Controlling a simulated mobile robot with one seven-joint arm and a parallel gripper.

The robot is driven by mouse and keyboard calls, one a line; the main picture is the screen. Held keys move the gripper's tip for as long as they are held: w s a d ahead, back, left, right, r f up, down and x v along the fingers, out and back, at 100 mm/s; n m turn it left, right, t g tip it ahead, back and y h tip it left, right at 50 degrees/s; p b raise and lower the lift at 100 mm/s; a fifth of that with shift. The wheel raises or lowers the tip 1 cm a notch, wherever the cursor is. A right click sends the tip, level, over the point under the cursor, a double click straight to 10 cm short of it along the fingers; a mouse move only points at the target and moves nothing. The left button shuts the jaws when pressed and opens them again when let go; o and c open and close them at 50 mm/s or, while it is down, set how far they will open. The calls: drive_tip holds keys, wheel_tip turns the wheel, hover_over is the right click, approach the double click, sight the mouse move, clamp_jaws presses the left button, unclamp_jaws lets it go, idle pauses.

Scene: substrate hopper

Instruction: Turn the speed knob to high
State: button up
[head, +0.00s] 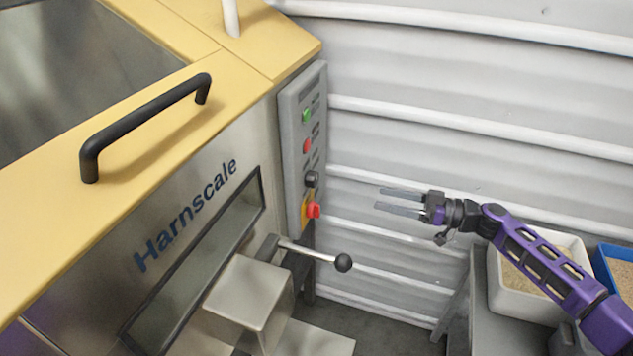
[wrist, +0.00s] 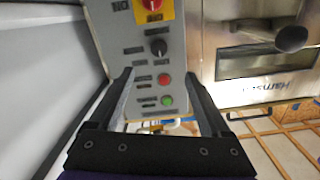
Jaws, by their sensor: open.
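The speed knob is most likely the black knob (head: 311,179) on the grey control panel (head: 291,140), at the hopper's right corner. The knob (wrist: 158,47) also shows in the wrist view, between a red-on-yellow switch and a red button; its setting is too small to read. My gripper (head: 378,198) is open and empty, to the right of the panel and apart from it. In the wrist view, the fingers of my gripper (wrist: 159,72) spread on either side of the red and green buttons, with the knob just beyond the tips.
A red switch on yellow (head: 313,210) sits below the knob; red (head: 306,146) and green (head: 306,115) buttons sit above. A ball-ended lever (head: 343,262) juts out below the panel. A ribbed white wall (head: 470,90) stands behind. A white bin (head: 520,310) stands right, beneath my arm.

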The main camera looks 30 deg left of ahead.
approach(317, 181)
drive_tip(key=a, duration=0.6)
drive_tip(key=s+a, duration=0.1)
drive_tip(key=a, duration=0.2)
drive_tip(key=shift+s, duration=0.1)
clamp_jaws()
idle(0.3)
